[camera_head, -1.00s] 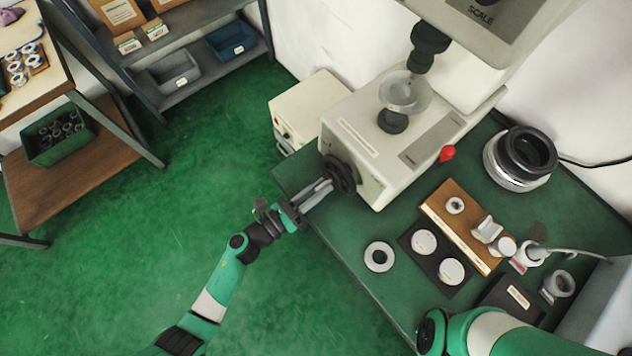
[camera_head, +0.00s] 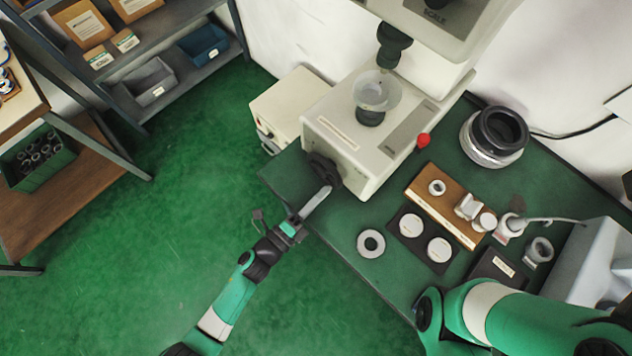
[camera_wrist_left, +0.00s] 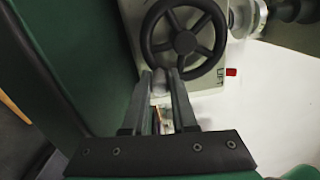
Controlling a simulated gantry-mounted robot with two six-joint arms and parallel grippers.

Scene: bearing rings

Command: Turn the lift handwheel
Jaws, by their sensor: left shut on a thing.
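The black lift handwheel (camera_head: 322,168) is on the front side of the white scale machine (camera_head: 352,142). In the left wrist view the spoked handwheel (camera_wrist_left: 184,42) faces me, with a small grey crank knob (camera_wrist_left: 159,82) at its lower-left rim. The "LIFT" label shows to the right of the wheel in that view. My right arm shows at the lower right of the head view, but its gripper is not in view.
A green bench (camera_head: 310,207) holds the machine. A steel ring (camera_head: 371,243), a black pad (camera_head: 425,252) with two white discs, a wooden block (camera_head: 447,207) and a large black-topped ring (camera_head: 495,137) stand to the right. Open green floor lies to the left.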

